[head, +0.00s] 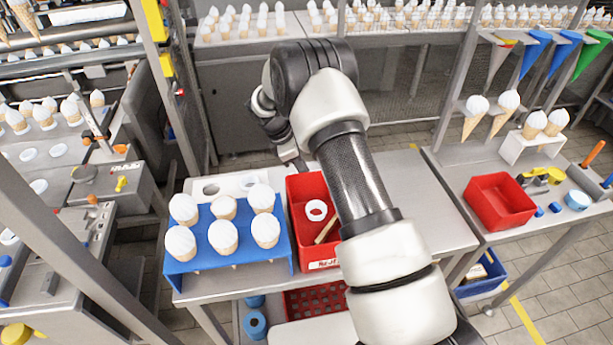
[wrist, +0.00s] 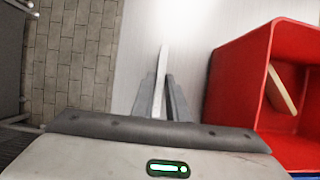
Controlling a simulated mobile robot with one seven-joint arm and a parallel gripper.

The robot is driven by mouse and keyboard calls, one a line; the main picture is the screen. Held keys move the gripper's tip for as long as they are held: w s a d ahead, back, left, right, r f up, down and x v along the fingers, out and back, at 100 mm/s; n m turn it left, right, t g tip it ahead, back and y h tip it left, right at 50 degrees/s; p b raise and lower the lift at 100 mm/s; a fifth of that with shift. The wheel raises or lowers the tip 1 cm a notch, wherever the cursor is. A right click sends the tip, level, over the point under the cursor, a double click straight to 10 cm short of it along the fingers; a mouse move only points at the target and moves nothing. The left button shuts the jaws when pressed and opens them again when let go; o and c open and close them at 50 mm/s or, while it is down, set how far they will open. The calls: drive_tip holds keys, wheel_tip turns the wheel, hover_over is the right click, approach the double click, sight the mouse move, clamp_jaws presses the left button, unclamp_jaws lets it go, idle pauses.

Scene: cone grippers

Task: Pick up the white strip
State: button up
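In the wrist view the white strip (wrist: 163,62) is narrow and pale. It runs between the two grey fingers of my gripper (wrist: 160,88) and sticks out past their tips. The fingers lie close along both of its sides, with no visible gap. Its far end fades into a bright glare, and I cannot tell whether it touches the table. In the head view my gripper (head: 289,154) is at the back of the grey table, behind the red bin; the strip is not clear there.
The red bin (wrist: 238,90), with a wooden piece in it, stands right of my gripper in the wrist view. The blue rack (head: 187,266) of several cones stands front left, with a white holed plate (head: 233,188) behind it. Table (head: 390,170) right of my arm is clear.

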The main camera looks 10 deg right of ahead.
clamp_jaws()
wheel_tip(320, 180, up, 11)
drive_tip(key=shift+f, duration=0.2)
idle(0.8)
